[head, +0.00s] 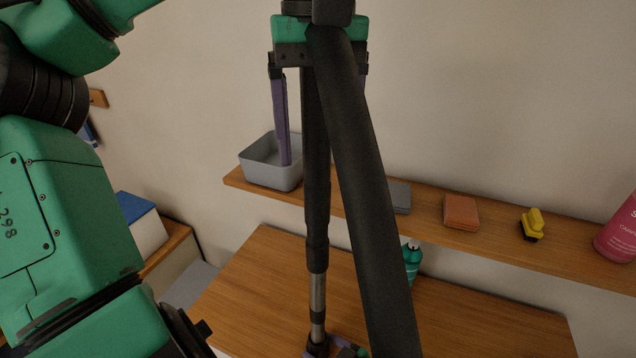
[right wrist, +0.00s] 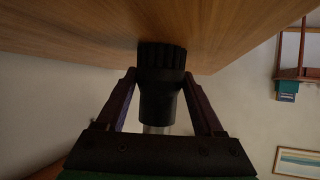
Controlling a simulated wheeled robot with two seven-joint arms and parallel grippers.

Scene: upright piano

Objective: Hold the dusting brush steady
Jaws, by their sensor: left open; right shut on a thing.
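The dusting brush (right wrist: 161,62) is a dark round brush head in the right wrist view, with a silver tube (right wrist: 157,129) behind it. My right gripper (right wrist: 159,82) is shut on it, one finger on each side. The brush's bristle end is at or close to a wooden surface; I cannot tell if it touches. In the head view my right gripper (head: 333,346) shows only partly at the bottom edge, around the lower end of a dark wand (head: 316,190). My left gripper (head: 322,75) is open, fingers down on either side of the wand's upper part.
A thick black tube (head: 362,170) crosses in front. A wall shelf (head: 490,244) holds a grey bin (head: 262,176), a grey block (head: 400,197), an orange sponge (head: 461,211), a yellow brush (head: 532,223) and a pink bottle (head: 618,235). A teal bottle (head: 411,258) stands by the wooden top (head: 470,325).

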